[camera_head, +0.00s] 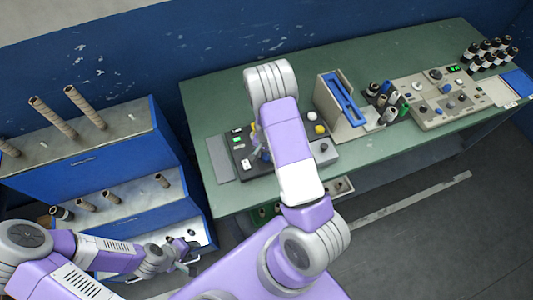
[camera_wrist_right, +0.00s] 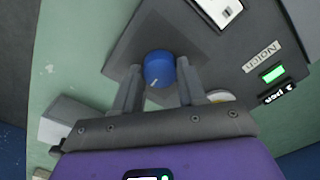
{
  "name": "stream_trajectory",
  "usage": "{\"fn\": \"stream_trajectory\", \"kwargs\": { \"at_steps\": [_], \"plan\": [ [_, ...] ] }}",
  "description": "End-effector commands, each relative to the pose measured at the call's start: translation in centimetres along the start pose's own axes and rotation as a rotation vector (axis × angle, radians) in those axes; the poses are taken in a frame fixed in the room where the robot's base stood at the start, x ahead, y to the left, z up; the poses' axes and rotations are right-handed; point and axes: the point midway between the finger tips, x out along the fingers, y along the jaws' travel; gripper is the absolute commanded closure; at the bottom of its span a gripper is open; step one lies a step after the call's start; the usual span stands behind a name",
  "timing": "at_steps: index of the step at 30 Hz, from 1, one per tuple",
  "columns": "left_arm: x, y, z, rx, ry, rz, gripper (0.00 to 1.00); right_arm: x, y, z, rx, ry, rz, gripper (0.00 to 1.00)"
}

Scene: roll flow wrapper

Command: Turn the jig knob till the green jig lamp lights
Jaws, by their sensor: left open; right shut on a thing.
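The blue knob (camera_wrist_right: 158,69) with a pale pointer mark sits on the dark control panel (camera_wrist_right: 215,62) in the right wrist view. My right gripper (camera_wrist_right: 159,86) is shut on it, one finger at each side. A bright green rectangle (camera_wrist_right: 272,74) glows on the panel beside a "Notch" label; I cannot tell whether it is the jig lamp. In the head view the dark panel (camera_head: 239,144) is partly hidden by my right arm, and the right fingers (camera_head: 260,152) show only in part. My left gripper (camera_head: 184,259) is open and empty, low by the blue shelf.
The green bench (camera_head: 380,150) carries a beige holder with a blue slot (camera_head: 342,102), several small rolls and a beige control panel (camera_head: 436,92). A blue shelf unit (camera_head: 95,165) with tall brown rolls stands at left.

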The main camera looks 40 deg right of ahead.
Motion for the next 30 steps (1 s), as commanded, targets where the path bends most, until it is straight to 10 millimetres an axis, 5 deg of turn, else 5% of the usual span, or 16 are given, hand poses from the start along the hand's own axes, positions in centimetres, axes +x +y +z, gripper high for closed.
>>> {"fn": "stream_trajectory", "kwargs": {
  "at_steps": [20,21,26,30],
  "plan": [
    [-0.04,0.01,0.00,0.000,0.000,0.000,0.57,-0.04,-0.05,0.01,0.066,0.000,-0.001,0.90],
    [-0.04,0.01,0.00,0.000,0.000,0.000,0.57,-0.05,-0.05,0.00,0.066,0.000,-0.001,0.58],
    [-0.03,0.01,0.00,0.000,0.000,0.000,0.57,-0.03,-0.04,0.00,0.065,0.000,-0.001,0.34],
    [-0.03,0.01,0.00,0.000,0.000,0.000,0.57,-0.02,-0.03,0.00,0.065,0.000,0.000,0.34]
  ]
}}
